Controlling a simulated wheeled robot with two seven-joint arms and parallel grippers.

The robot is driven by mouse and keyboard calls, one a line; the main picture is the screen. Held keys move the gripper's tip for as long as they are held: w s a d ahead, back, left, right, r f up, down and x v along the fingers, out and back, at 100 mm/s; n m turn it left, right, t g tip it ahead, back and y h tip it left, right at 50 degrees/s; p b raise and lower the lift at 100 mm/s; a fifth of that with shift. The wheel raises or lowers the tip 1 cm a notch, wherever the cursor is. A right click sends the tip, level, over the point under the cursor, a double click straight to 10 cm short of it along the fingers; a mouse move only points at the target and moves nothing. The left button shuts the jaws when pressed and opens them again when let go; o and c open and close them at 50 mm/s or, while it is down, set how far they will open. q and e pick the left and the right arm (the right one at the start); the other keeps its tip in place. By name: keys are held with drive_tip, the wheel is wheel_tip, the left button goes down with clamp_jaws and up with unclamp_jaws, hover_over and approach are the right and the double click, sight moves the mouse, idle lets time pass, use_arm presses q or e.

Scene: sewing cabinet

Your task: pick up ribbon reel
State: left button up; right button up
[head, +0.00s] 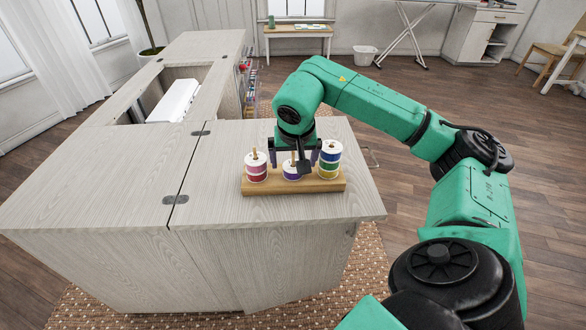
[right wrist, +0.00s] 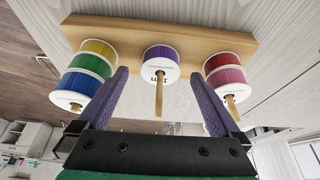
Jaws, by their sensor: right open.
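A wooden stand (head: 325,184) with three pegs sits on the cabinet top. Its middle peg holds one purple ribbon reel (head: 291,171). The left peg holds red and pink reels (head: 256,171). The right peg holds a taller stack of blue, green and yellow reels (head: 330,160). My right gripper (head: 294,163) is open over the middle peg, partly covering the purple reel. In the right wrist view the purple reel (right wrist: 161,64) lies between and beyond the open finger tips (right wrist: 160,72), with no clear contact. The left gripper is not in view.
The neighbouring stacks, yellow, green and blue (right wrist: 84,72) and red and pink (right wrist: 226,72), stand close outside the fingers. The cabinet top (head: 225,215) is clear in front of the stand. A white sewing machine (head: 175,101) sits in the recess at the left.

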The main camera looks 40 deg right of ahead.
drive_tip(key=shift+x, duration=1.1)
drive_tip(key=c, duration=1.4)
drive_tip(key=shift+r, duration=0.15)
wheel_tip(320, 180, up, 20)
drive_tip(key=p, duration=0.7)
